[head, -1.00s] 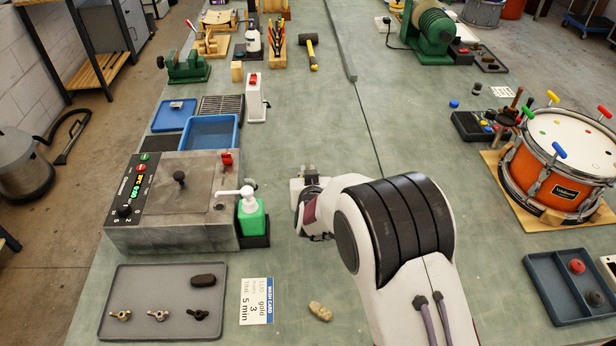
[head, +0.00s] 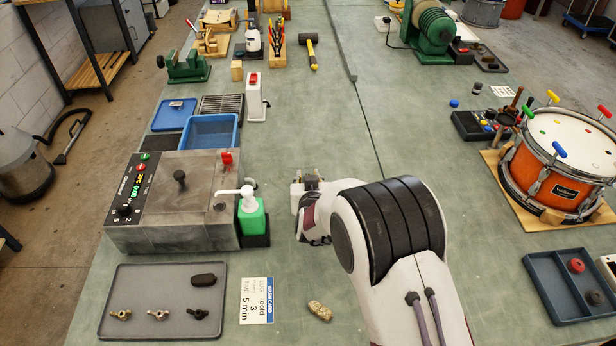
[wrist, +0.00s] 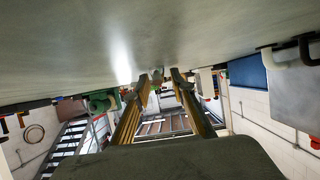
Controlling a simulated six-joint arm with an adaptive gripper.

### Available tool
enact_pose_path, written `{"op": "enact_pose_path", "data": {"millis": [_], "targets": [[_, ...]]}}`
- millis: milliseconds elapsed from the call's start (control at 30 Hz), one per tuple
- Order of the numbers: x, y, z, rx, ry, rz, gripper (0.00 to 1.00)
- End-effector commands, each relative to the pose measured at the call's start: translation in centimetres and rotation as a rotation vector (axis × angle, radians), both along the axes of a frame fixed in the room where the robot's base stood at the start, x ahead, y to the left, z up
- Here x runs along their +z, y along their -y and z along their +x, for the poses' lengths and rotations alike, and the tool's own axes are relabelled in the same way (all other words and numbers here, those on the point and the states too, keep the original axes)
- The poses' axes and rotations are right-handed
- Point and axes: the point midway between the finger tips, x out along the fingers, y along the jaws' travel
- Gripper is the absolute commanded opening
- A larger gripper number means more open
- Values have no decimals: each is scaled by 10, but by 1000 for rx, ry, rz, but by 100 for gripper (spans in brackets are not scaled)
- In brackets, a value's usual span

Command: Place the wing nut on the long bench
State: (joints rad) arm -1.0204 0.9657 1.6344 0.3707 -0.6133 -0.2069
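In the head view, two brass-coloured wing nuts (head: 121,314) (head: 158,314) and one black wing nut (head: 198,313) lie on the grey tray (head: 135,284) at the front left. The long green-grey bench (head: 300,265) spans the view. My gripper (head: 312,177) is above the bench, to the right of the green soap bottle, partly hidden by my wrist. In the wrist view, the two fingers of my gripper (wrist: 159,75) stand apart; I see no wing nut clearly held between them. Small shapes beyond the fingertips are hard to make out.
A grey machine (head: 178,205) and green pump bottle (head: 251,215) stand left of my gripper. A tan lump (head: 320,311) and a printed card (head: 257,300) lie near the tray. An orange drum (head: 550,170) and a blue tray (head: 548,300) are at right. The bench's middle is clear.

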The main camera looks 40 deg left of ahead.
Motion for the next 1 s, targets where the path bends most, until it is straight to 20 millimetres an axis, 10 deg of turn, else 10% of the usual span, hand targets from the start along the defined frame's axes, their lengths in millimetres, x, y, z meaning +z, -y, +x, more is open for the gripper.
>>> {"op": "enact_pose_path", "data": {"millis": [1000], "targets": [[30,39,-39,1,0,1,24]]}}
